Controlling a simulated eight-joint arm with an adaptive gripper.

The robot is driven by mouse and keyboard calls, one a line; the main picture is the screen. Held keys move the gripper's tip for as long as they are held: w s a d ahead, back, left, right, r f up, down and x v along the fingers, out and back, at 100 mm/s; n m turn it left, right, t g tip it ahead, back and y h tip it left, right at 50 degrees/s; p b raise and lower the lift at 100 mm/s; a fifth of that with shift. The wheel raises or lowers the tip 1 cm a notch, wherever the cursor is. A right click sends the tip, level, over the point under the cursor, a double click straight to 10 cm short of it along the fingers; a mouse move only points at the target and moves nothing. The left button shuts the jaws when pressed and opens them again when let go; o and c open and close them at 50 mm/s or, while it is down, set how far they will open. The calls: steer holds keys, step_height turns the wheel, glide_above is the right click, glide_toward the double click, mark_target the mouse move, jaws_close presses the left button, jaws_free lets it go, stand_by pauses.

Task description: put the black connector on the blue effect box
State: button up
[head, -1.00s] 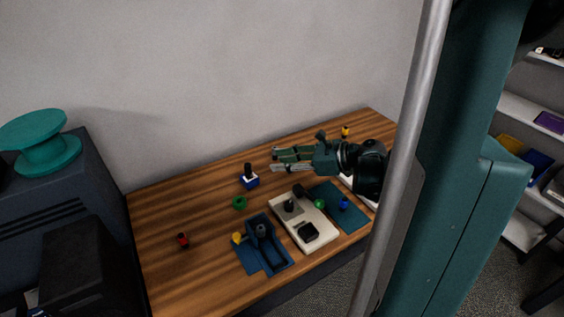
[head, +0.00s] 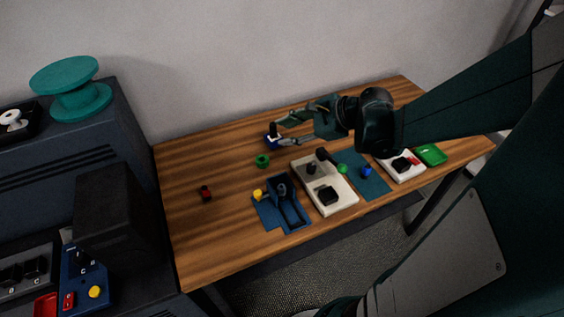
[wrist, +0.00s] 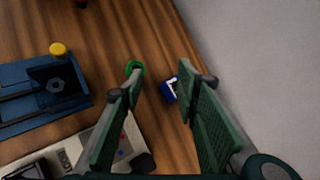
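A small blue block with a white part and a black upright piece (head: 273,129) stands at the back of the table; the black piece may be the black connector. The blue block also shows between my fingers in the wrist view (wrist: 168,93). My gripper (head: 281,136) is open, its fingers pointing left at the block in the head view; I see no grip. The wrist view shows both fingers (wrist: 157,72) spread apart. A dark blue box (head: 291,212) with a grey-black post lies near the table front. Another blue box with knobs (head: 74,294) is at lower left. I cannot tell which is the effect box.
A cream box (head: 341,197) with black parts sits right of the dark blue box. A green ring (head: 262,161), a yellow piece (head: 257,195) and a red-black piece (head: 206,194) are nearby. A white box (head: 410,173) and green box (head: 431,154) lie right. The table's left is mostly clear.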

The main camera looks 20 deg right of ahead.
steer(key=s+a+r+n+h, duration=0.3)
steer(key=s+a+n, duration=0.1)
steer(key=s+n, duration=0.4)
steer(key=s+a+r+n+h, duration=0.3)
steer(key=s+a+n, duration=0.2)
steer(key=n, duration=0.8)
steer(key=shift+s+a+n+g, duration=0.3)
steer(key=shift+s+g, duration=0.1)
steer(key=shift+s, duration=1.25)
steer(key=shift+r, duration=0.1)
